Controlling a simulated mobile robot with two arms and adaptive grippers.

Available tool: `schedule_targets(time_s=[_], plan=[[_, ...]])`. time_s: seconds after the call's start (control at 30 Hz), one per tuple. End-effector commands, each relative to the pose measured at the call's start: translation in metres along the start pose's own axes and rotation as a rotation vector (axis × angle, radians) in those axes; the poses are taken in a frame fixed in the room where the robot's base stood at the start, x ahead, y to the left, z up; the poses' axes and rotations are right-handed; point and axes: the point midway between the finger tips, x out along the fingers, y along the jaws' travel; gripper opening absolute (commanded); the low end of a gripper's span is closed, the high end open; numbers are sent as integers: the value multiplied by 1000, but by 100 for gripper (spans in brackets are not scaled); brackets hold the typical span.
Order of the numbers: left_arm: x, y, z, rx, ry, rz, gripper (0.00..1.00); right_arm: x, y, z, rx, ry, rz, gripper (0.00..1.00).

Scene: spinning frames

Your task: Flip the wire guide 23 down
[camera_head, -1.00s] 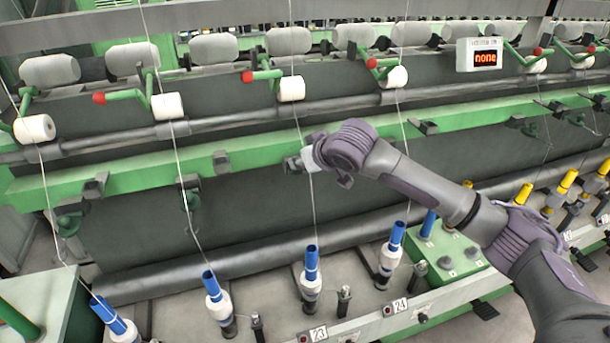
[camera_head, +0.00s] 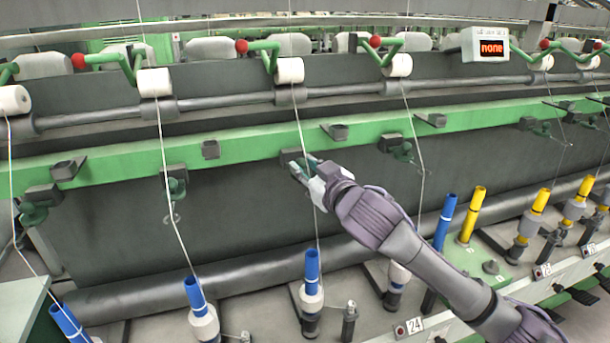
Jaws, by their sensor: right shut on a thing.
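Wire guide 23 (camera_head: 291,154) is on the green rail, above the spindle with a blue bobbin tube (camera_head: 312,266). Only its dark mount shows clearly; the rest is largely hidden by my right gripper. My right gripper (camera_head: 304,172) is at the rail, just below the mount, and is shut on the guide. Whether the guide is up or down cannot be told. A white thread passes down right beside the gripper fingers. My left gripper is out of view.
Neighbouring guides hang from the rail at the left (camera_head: 176,184) and right (camera_head: 400,148). Threads run down from white rollers (camera_head: 289,71) to the bobbins. The number plate 24 (camera_head: 414,326) is below. A display box (camera_head: 485,46) reads "none".

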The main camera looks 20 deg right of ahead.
Motion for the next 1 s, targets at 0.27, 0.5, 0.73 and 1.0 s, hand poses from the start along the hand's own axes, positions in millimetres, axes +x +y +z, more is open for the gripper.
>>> schedule_targets(time_s=[0.27,0.5,0.73,1.0], plan=[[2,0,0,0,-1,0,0,0,0,1,-3,9,2,0],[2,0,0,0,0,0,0,0,-1,2,-2,7,1,36],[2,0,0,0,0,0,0,0,0,1,-2,8,1,51],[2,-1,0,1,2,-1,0,-8,0,1,-2,9,1,51]])
